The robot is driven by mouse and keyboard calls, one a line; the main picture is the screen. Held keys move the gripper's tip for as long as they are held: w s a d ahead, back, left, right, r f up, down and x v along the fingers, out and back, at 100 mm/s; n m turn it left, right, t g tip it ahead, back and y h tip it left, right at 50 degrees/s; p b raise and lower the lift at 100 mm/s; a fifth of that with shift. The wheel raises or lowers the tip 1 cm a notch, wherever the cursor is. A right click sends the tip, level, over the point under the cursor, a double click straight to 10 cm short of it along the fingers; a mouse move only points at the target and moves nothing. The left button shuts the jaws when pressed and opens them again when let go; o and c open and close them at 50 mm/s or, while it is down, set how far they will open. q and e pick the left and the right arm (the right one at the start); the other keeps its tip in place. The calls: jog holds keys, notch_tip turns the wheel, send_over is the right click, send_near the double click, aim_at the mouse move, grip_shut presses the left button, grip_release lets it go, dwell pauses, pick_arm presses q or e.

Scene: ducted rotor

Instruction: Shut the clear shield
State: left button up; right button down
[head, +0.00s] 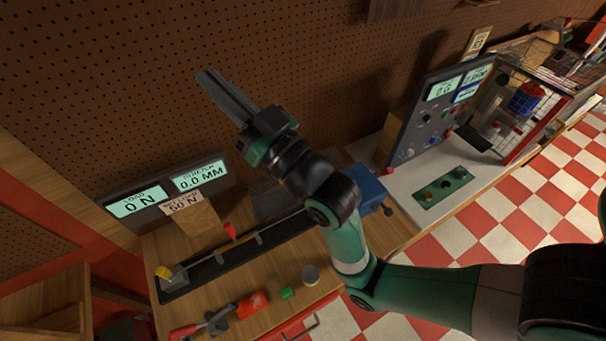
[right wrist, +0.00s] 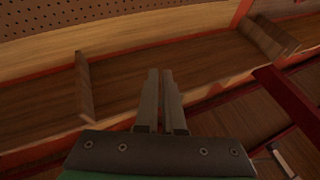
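I cannot make out a clear shield for certain. A wire-mesh cage (head: 547,72) with a blue and red cylinder (head: 525,98) inside stands at the far right of the head view. A see-through panel there is too small to tell open from shut. My right gripper (head: 207,78) is raised in front of the pegboard, far left of the cage. Its fingers point up and left. In the right wrist view my right gripper (right wrist: 160,72) has its fingers almost together with nothing between them. My left gripper is in neither view.
A control panel (head: 440,112) with displays and knobs stands left of the cage. A green button plate (head: 443,187) lies on the white bench.

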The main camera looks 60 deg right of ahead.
jog(key=s+d+f+m+g+h+b, duration=0.1)
jog(key=s+d+f+g+h+b, duration=0.3)
jog(key=f, duration=0.7)
jog(key=s+d+f+m+g+y, duration=0.1)
jog(key=s+d+f+m+g, duration=0.1)
jog(key=d+f, duration=0.65)
jog(key=s+d+f+m+g+h+b, duration=0.1)
jog(key=s+d+f+g+h, duration=0.15)
jog(key=f, duration=1.15)
jog(key=shift+y, duration=0.35)
jog(key=x, duration=0.9)
jog(key=shift+d+r, duration=0.1)
jog(key=shift+d, duration=0.45)
jog(key=shift+s+a+f+p, duration=0.2)
jog(key=shift+s+a+f, duration=0.15)
jog(key=shift+s+f, duration=0.2)
jog(key=shift+s+a+f+p, duration=0.15)
jog(key=shift+s+a+f, duration=0.2)
jog(key=shift+s+f, duration=0.2)
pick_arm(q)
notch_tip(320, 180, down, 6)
pick_arm(e)
jog(key=shift+s+a+f, duration=0.2)
jog(key=shift+f, duration=0.15)
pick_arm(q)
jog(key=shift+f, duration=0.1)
